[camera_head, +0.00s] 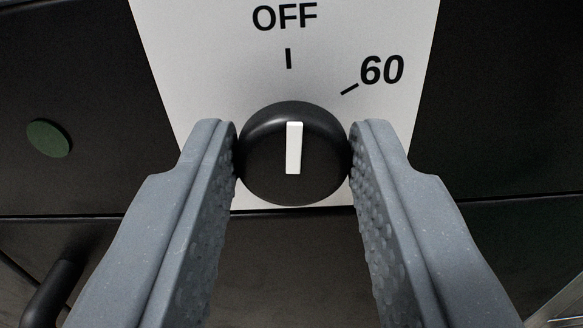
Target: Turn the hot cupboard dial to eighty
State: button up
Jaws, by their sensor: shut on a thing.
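The hot cupboard dial (262,185) is a round black knob with a white pointer bar (294,147). The bar stands upright and points at the OFF mark (289,58). The dial sits low on a light grey plate (215,60) printed with OFF above and 60 (381,70) to the upper right. No eighty mark shows in this view. My gripper (294,158) is shut on the dial, one grey finger at its left side and one at its right. The fingers hide parts of the plate's lower left and right.
The cupboard front (70,100) around the plate is black. A dark green round disc (49,138) is on it at the left. A dark bar handle (52,290) shows at the lower left, below a horizontal seam.

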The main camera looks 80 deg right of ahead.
jog(key=shift+a+m+p, duration=0.25)
jog(key=shift+m+p, duration=0.45)
jog(key=shift+m, duration=0.3)
jog(key=m+p, duration=0.1)
jog(key=m, duration=0.2)
jog(key=shift+m, duration=0.4)
jog(key=m, duration=0.3)
jog(key=shift+f, duration=0.15)
jog(key=m, duration=0.4)
jog(key=shift+f, duration=0.1)
jog(key=m+b, duration=0.1)
jog(key=m, duration=0.1)
jog(key=m+b, duration=0.1)
jog(key=m, duration=0.1)
jog(key=m+b, duration=0.1)
jog(key=m, duration=0.1)
jog(key=shift+s+f, duration=0.1)
jog(key=shift+f, duration=0.15)
jog(key=m+b, duration=0.3)
jog(key=shift+m, duration=0.6)
jog(key=shift+d+r, duration=0.1)
